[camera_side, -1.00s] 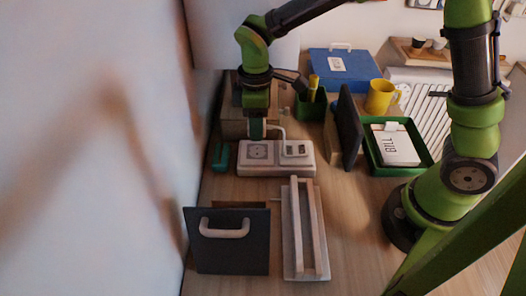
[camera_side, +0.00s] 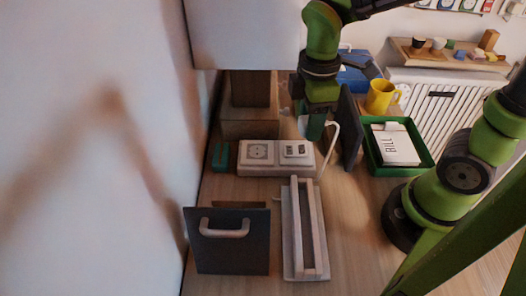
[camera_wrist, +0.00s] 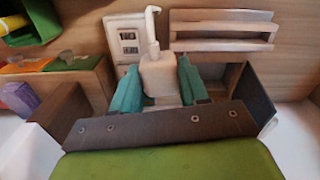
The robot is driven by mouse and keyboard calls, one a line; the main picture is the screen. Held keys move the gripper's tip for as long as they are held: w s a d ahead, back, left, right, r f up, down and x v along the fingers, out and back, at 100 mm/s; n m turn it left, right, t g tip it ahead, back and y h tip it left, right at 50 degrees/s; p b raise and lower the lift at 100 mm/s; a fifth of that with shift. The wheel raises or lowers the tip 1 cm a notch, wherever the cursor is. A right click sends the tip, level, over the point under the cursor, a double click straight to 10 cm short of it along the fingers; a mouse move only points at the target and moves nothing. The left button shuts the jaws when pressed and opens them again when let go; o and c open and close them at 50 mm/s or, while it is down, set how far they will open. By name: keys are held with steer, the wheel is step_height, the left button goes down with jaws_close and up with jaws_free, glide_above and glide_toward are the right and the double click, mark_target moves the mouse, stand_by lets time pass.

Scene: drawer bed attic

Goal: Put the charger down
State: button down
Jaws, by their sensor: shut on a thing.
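The white charger (camera_wrist: 159,76) is between the teal fingers of my gripper (camera_wrist: 157,88) in the wrist view, with its pale cable (camera_wrist: 151,28) rising from it. In the side view my gripper (camera_side: 315,128) is above the right end of the socket block (camera_side: 276,170), and the cable (camera_side: 333,140) curves down on its right. The charger body is mostly hidden there. The block has a round socket (camera_side: 258,152) at left, uncovered, and a pale panel with dark slots at right.
A slotted wooden rack (camera_side: 305,235) and a dark panel with a handle (camera_side: 226,250) stand in front. A dark upright slab (camera_side: 350,125), a green tray (camera_side: 425,160) with a bill and a yellow mug (camera_side: 379,96) are at right. A wooden box (camera_side: 250,128) is behind.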

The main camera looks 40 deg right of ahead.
steer(key=w+d+r+m, duration=0.3)
steer(key=w+d+r, duration=0.1)
steer(key=d+r, duration=0.4)
steer(key=w+d+r+m, duration=0.1)
steer(key=d+r+m, duration=0.15)
steer(key=d, duration=1.85)
steer(key=d+r+m, duration=0.3)
steer(key=r+m, duration=0.4)
steer(key=r, duration=0.1)
steer(key=d+r+m, duration=0.4)
steer(key=r+m, duration=0.2)
steer(key=r, duration=0.2)
steer(key=shift+m, duration=0.65)
steer(key=w+a+f, duration=0.1)
steer(key=w+f, duration=0.1)
steer(key=f, duration=1)
steer(key=w+a+f, duration=0.1)
steer(key=w+f, duration=0.2)
steer(key=f, duration=1)
steer(key=w+a+f, duration=0.1)
steer(key=w+f, duration=0.2)
steer(key=f, duration=1)
steer(key=shift+a+f, duration=0.1)
steer(key=shift+a, duration=0.25)
steer(key=shift+w+f, duration=0.1)
steer(key=shift+f, duration=2.1)
